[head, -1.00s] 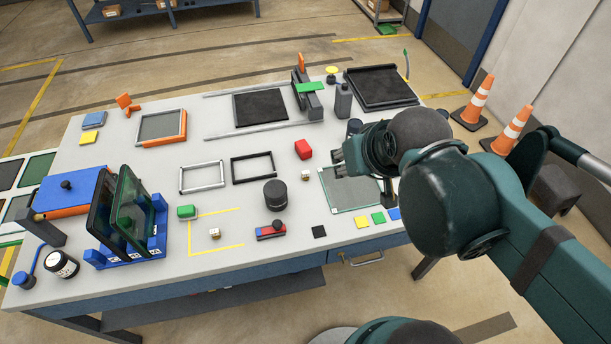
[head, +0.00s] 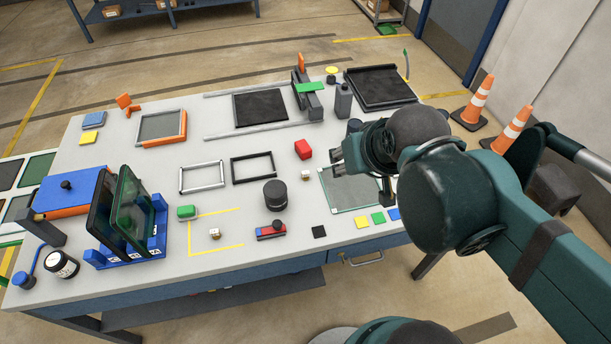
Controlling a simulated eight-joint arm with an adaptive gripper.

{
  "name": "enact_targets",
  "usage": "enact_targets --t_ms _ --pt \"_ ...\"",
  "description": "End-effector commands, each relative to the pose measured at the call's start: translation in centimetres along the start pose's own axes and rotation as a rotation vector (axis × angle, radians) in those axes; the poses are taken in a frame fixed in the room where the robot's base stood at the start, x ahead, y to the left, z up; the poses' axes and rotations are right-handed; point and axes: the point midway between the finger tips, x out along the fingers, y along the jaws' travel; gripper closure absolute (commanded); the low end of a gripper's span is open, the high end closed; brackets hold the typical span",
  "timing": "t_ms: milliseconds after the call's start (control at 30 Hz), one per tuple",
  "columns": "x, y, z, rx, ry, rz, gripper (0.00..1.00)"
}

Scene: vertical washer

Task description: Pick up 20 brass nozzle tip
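No part can be surely made out as the brass nozzle tip at this size. A small pale and brassy piece (head: 214,234) sits inside the yellow corner marks at the front of the table. A similar small piece (head: 305,175) lies just below the red block (head: 303,150). My gripper (head: 337,162) is over the right part of the table, left of my wrist, pointing left. Its two fingertips look apart, with nothing visible between them. It is above the far edge of a grey-green mat (head: 350,198), which my arm partly hides.
A black cylinder (head: 275,195) and a red-blue block (head: 270,232) stand near the front middle. A blue rack (head: 158,235) holds upright dark panels at left. Two empty frames (head: 202,177) lie mid-table. A dark bottle (head: 343,100) stands behind my gripper.

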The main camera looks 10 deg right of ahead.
Motion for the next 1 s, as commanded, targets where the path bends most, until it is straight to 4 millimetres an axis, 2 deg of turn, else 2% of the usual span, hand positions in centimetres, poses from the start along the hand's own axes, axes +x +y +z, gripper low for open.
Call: enact_targets --t_ms 367,1000 --pt "1.8 -0.4 -2.0 0.155 -0.063 0.002 0.66" --pt "7.4 -1.3 -5.6 0.518 -0.204 0.049 0.66"
